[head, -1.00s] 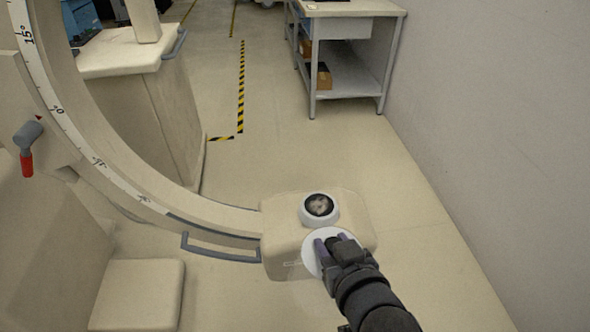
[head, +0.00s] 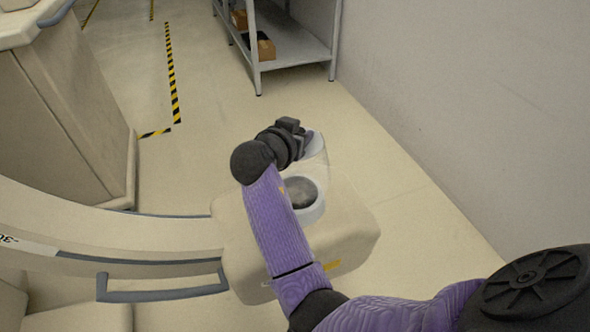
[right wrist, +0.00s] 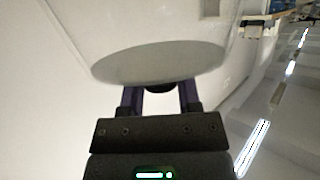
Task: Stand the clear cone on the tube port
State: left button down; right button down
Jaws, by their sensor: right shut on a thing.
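The clear cone (head: 319,156) shows in the head view as a see-through body with a pale rim, partly hidden by my right gripper (head: 301,137). My right gripper is shut on it. The cone appears over the far side of the tube port (head: 316,211), a white ring with a dark round centre on the beige housing. I cannot tell whether the cone touches the port. My forearm covers the port's left side. In the right wrist view the cone's pale oval end (right wrist: 160,62) sits just beyond the purple fingers (right wrist: 160,95). My left gripper is not in view.
The beige housing (head: 350,230) joins a curved arm (head: 150,235) with a grey handle rail (head: 165,293). A grey wall (head: 450,90) stands at the right, and a metal shelf table (head: 290,50) at the back. The floor between is clear.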

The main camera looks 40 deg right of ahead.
notch_tip(320, 180, down, 6)
jog(key=shift+r+b, duration=0.15)
jog(key=shift+b, duration=1)
jog(key=shift+r, duration=0.15)
jog(key=shift+c, duration=1.6)
grip_release()
jog(key=shift+r, duration=0.1)
jog(key=shift+p, duration=0.3)
